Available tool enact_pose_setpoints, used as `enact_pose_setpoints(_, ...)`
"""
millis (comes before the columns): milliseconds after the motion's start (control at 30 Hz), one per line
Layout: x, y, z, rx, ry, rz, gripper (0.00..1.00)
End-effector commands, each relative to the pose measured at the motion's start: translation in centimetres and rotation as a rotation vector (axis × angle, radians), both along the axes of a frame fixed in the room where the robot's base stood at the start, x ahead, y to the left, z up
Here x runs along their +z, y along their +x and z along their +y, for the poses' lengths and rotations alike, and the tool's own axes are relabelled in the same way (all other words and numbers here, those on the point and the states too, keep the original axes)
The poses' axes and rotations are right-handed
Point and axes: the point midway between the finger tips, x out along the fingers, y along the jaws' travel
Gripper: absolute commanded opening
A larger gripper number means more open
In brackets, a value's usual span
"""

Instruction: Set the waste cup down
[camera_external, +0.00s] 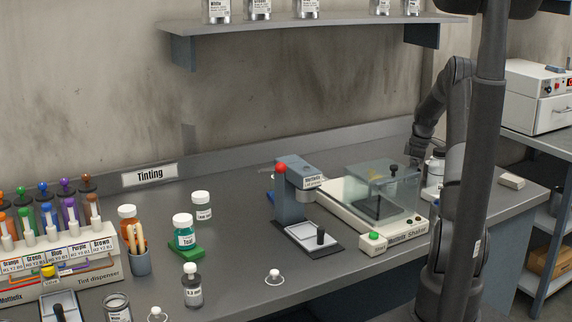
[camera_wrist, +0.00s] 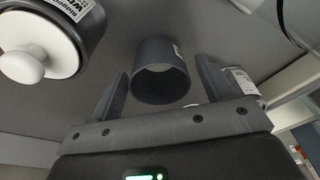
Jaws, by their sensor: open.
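A dark grey open-topped cup (camera_wrist: 160,72), which I take for the waste cup, is in the wrist view with a small label on its side that I cannot read. Its round mouth faces my camera. My gripper (camera_wrist: 163,90) is open, with one finger on each side of the cup and visible gaps to it. The cup appears to rest on the grey bench top. In the external view my gripper (camera_external: 416,160) is at the right end of the bench, behind the shaker; the cup cannot be made out there.
A white-lidded jar (camera_wrist: 45,45) with a knob stands close to my gripper. A labelled container (camera_wrist: 241,82) is partly hidden behind one finger. The clear-covered shaker (camera_external: 378,240) stands beside my arm. A small white block (camera_external: 511,181) lies near the bench's right edge.

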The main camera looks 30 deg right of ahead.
Motion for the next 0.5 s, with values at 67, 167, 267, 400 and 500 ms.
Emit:
enact_pose_setpoints(67,0.2,0.0,0.0,0.0,-0.001,-0.001,0.74)
enact_pose_setpoints(167,1.1,0.0,-0.1,0.0,-0.002,-0.002,0.74)
enact_pose_setpoints(267,2.8,-0.2,-0.3,-0.001,-0.003,-0.003,0.74)
enact_pose_setpoints(400,5.9,-0.5,-0.6,-0.001,-0.003,-0.003,0.74)
enact_pose_setpoints(500,7.9,-0.7,-0.9,-0.001,-0.003,-0.003,0.74)
